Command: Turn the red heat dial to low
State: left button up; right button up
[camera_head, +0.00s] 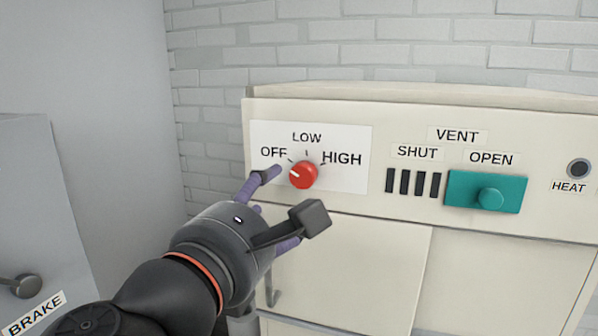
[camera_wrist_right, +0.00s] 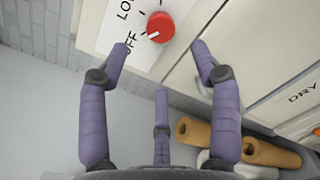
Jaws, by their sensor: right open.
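The red heat dial (camera_head: 302,174) sits on a white label plate (camera_head: 345,180) marked OFF, LOW and HIGH. Its white pointer mark faces left, toward OFF. In the right wrist view the dial (camera_wrist_right: 161,26) lies ahead of the fingers, between the two outer fingertips, with its mark toward OFF. My right gripper (camera_head: 280,208) is just left of and below the dial, with purple fingers spread and empty. It also shows in the right wrist view (camera_wrist_right: 160,60); no finger visibly touches the dial. One finger is partly hidden in the head view. My left gripper is out of view.
A green vent slider (camera_head: 486,192) and dark slots (camera_head: 413,183) are right of the dial, with a round heat indicator (camera_head: 579,168) beyond. A BRAKE lever (camera_head: 22,286) is at lower left. Tan rolls (camera_wrist_right: 195,133) show in the right wrist view.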

aim_at(300, 178)
jog(key=p+x, duration=0.2)
jog(key=x, duration=0.7)
jog(key=shift+w+f, duration=0.15)
jog(key=shift+w, duration=0.1)
jog(key=c, duration=1.2)
jog(key=shift+o, duration=0.2)
